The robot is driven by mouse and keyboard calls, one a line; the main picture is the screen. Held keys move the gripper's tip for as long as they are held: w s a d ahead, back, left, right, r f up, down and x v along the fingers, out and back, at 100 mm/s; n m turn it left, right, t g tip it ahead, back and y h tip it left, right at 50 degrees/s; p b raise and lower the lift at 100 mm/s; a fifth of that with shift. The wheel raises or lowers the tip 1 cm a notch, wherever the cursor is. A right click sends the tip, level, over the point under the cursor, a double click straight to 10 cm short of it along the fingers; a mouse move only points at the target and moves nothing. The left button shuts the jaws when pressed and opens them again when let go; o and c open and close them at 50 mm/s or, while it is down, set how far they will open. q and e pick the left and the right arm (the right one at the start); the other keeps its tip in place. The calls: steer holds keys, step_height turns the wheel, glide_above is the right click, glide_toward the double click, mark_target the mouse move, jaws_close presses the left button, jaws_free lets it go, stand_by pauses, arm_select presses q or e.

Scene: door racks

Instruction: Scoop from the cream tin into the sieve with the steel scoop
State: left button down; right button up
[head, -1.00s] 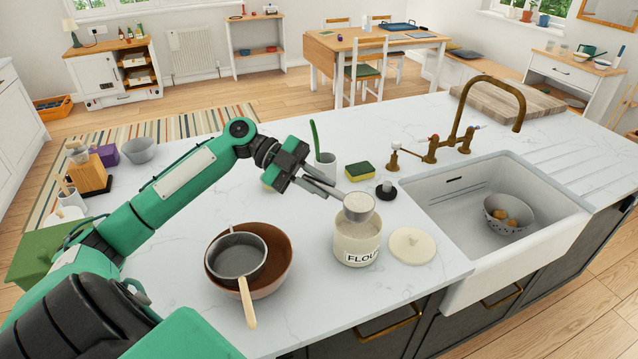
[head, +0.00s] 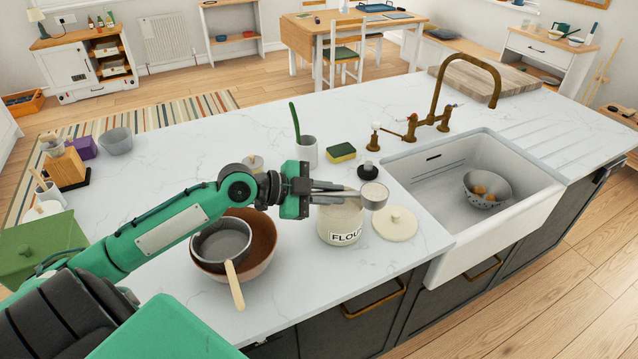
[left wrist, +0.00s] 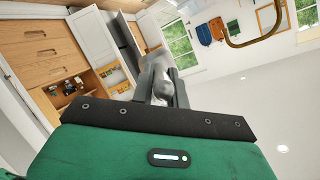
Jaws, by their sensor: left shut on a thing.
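My left gripper (head: 322,192) is shut on the handle of the steel scoop (head: 374,195). The scoop's bowl is over the right side of the cream tin's rim and holds pale flour. The cream tin (head: 341,226), marked FLOUR, stands open on the counter, its mouth partly hidden by the scoop and gripper. The sieve (head: 222,241), grey with a wooden handle, rests on a brown bowl (head: 267,258) to the left of the tin. In the left wrist view the fingers (left wrist: 163,88) close on a blurred grey piece of the scoop. My right gripper is not in view.
The tin's cream lid (head: 395,224) lies right of the tin. A grey cup (head: 307,151), a sponge (head: 341,152) and a black stopper (head: 368,171) stand behind. The sink (head: 470,190) with a colander (head: 487,189) is to the right.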

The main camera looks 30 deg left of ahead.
arm_select(q)
steer(key=w+d+f+n+t+y, duration=0.2)
steer(key=d+f+n+y, duration=0.3)
steer(key=d+n+y, duration=0.3)
steer(key=shift+w+f+n+t+y, duration=0.2)
steer(key=shift+f+n+t+y, duration=0.1)
steer(key=shift+t+y, duration=0.55)
steer(key=shift+s+a+f, duration=0.1)
steer(key=shift+a, duration=0.05)
